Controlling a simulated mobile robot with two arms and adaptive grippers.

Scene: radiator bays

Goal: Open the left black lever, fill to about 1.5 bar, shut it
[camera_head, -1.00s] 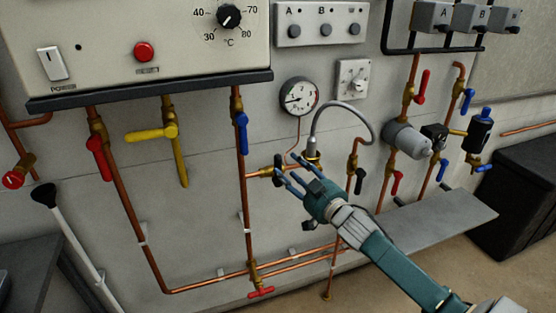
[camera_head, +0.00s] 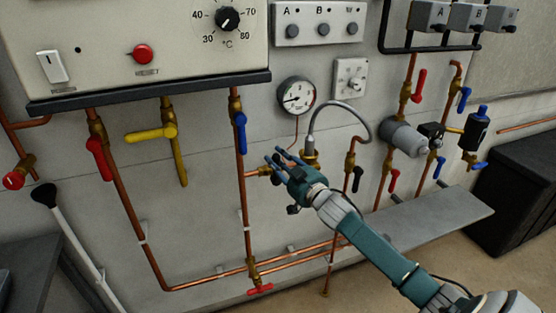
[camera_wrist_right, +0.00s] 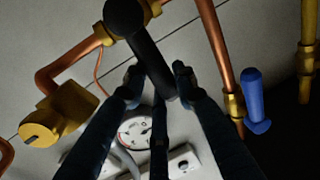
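The left black lever (camera_wrist_right: 150,60) shows in the right wrist view, with a round black end at the top and its shaft running down between my fingers. My right gripper (camera_wrist_right: 157,80) is open, with fingertips apart on either side of the lever; I cannot tell if they touch it. In the head view my right gripper (camera_head: 278,156) is at the brass fitting below the gauge and hides this lever. The pressure gauge (camera_head: 296,95) has its needle pointing left and low; its numbers are too small to read. It also shows in the wrist view (camera_wrist_right: 135,128). My left gripper is out of view.
A grey hose (camera_head: 345,104) loops over the fitting. Another black lever (camera_head: 357,180) hangs to the right. A blue lever (camera_head: 241,132) hangs on the copper pipe to the left. A grey shelf (camera_head: 440,222) is at the lower right.

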